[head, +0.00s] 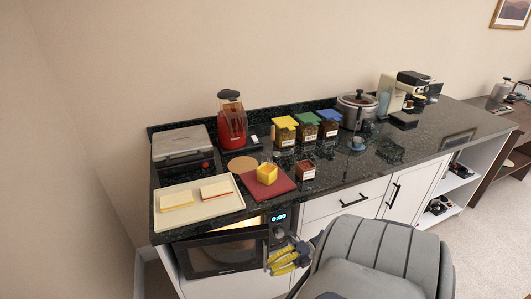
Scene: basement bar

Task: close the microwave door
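The microwave (280,232) sits in the cabinet below the left end of the counter, with a lit display reading 0:00. Its dark door (215,257) stands partly open, and the lit interior (238,223) shows above the door's top edge. My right gripper (281,261), with yellow fingers, is at the door's right end, in front of the control panel side. The fingers look close together; I cannot tell whether they touch the door or how far apart they are. My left gripper is not in view.
Above the microwave, the counter holds a cream tray (222,206) with two blocks, a red mat (276,187) with a yellow cup, and a grey press (181,144). White drawers (346,199) are to the right. A wall is close on the left.

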